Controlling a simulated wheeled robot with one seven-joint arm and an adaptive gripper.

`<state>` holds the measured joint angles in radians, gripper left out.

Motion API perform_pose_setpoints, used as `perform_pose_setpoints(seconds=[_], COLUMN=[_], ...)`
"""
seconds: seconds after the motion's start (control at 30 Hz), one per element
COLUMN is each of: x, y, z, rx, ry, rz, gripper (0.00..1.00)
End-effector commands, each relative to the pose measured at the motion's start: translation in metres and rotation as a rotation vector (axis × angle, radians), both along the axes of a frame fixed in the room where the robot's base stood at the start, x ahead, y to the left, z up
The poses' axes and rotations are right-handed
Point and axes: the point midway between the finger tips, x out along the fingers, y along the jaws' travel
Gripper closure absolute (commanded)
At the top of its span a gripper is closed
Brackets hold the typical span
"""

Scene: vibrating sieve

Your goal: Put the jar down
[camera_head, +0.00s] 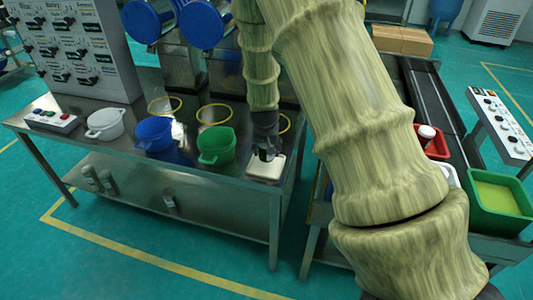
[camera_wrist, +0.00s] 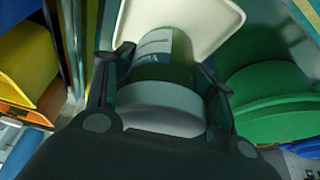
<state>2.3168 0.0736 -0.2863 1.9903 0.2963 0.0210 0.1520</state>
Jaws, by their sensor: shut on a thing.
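My gripper (camera_head: 266,150) is a dark two-finger gripper, pointing down over a white square plate (camera_head: 262,171) at the right end of the steel table. In the wrist view my gripper (camera_wrist: 160,85) is shut on a jar (camera_wrist: 161,98), one finger on each side. The jar has a wide grey-white lid, a greenish body and a pale label. The jar's far end lies in front of the white plate (camera_wrist: 213,22). I cannot tell whether it touches the plate. In the head view the fingers mostly hide the jar.
A green bucket (camera_head: 218,146) stands just left of the plate, with blue (camera_head: 153,134) and white (camera_head: 103,124) buckets further left. Yellow-rimmed rings sit behind them. A second bench at right holds a red tray (camera_head: 438,151) and a green tub (camera_head: 498,218).

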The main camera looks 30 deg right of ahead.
Motion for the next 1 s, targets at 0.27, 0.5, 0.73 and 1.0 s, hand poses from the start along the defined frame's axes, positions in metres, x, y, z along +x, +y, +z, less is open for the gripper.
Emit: perform_pose_setpoints(seconds=[0.27, 0.5, 0.73, 1.0], x=[0.002, 0.002, 0.002, 0.002], y=[0.000, 0.000, 0.000, 0.000], z=[-0.014, -0.034, -0.035, -0.038], rx=[0.000, 0.000, 0.000, 0.000], ry=[0.001, 0.000, -0.001, 0.000], rz=[-0.001, 0.000, 0.000, 0.000], gripper=[0.70, 0.70, 0.70, 0.21])
